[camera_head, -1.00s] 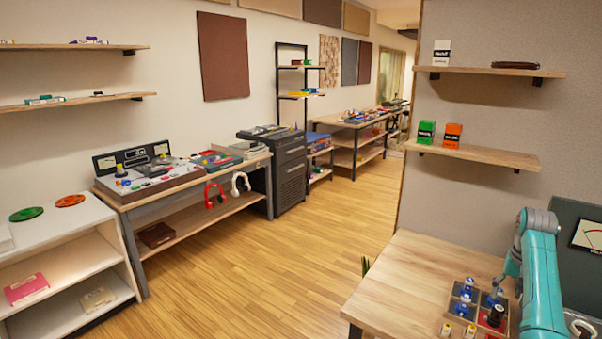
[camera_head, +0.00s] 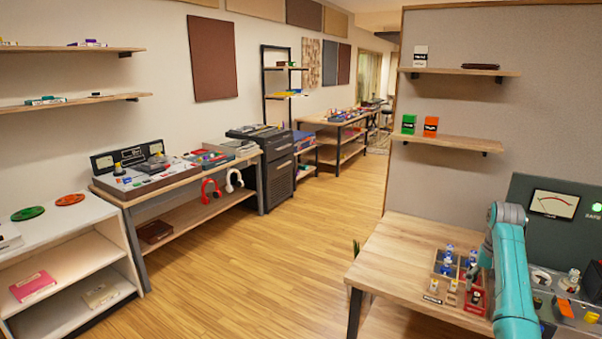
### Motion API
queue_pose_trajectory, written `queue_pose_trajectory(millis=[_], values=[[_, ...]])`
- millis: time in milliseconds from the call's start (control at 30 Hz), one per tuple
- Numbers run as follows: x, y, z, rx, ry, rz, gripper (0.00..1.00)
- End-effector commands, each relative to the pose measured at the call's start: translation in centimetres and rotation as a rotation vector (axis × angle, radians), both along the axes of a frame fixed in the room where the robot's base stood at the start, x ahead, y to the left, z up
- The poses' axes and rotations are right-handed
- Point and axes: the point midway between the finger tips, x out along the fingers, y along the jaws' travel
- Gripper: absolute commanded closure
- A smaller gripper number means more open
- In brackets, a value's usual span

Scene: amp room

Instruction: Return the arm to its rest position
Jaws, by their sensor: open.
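My gripper (camera_head: 474,271) is small and partly hidden at the arm's left side, above or beside a divided wooden tray. It appears open, and I see nothing held in it. The tray (camera_head: 436,268) holds several small blue-and-white parts (camera_head: 447,258) and a dark part on red (camera_head: 475,297).
A dark amp panel with a meter (camera_head: 553,204) and a cluttered grey unit (camera_head: 565,310) stand right of my arm. A wall shelf (camera_head: 450,143) with green and orange boxes hangs above the workbench. The bench's left part is bare. Open wooden floor (camera_head: 290,260) lies left.

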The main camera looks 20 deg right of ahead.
Motion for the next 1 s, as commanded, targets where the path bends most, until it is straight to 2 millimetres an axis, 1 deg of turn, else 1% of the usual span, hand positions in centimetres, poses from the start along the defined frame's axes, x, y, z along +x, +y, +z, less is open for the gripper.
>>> queue_pose_trajectory(millis=[267, 367, 467, 567, 667, 767, 900, 1000], values=[[0.5, 1.3, -2.9, -0.018, -0.022, 0.02, 0.38], [0.7, 1.9, -4.3, -0.027, -0.032, 0.03, 0.38], [1.0, 2.7, -5.9, -0.04, -0.046, 0.042, 0.38], [1.2, 3.8, -8.0, -0.053, -0.063, 0.057, 0.38], [1.3, 5.1, -10.4, -0.069, -0.082, 0.075, 0.38], [1.4, 7.0, -13.4, -0.09, -0.11, 0.099, 0.38], [1.0, 10.5, -18.5, -0.128, -0.161, 0.142, 0.38], [0.4, 13.3, -21.7, -0.158, -0.204, 0.174, 0.38]])
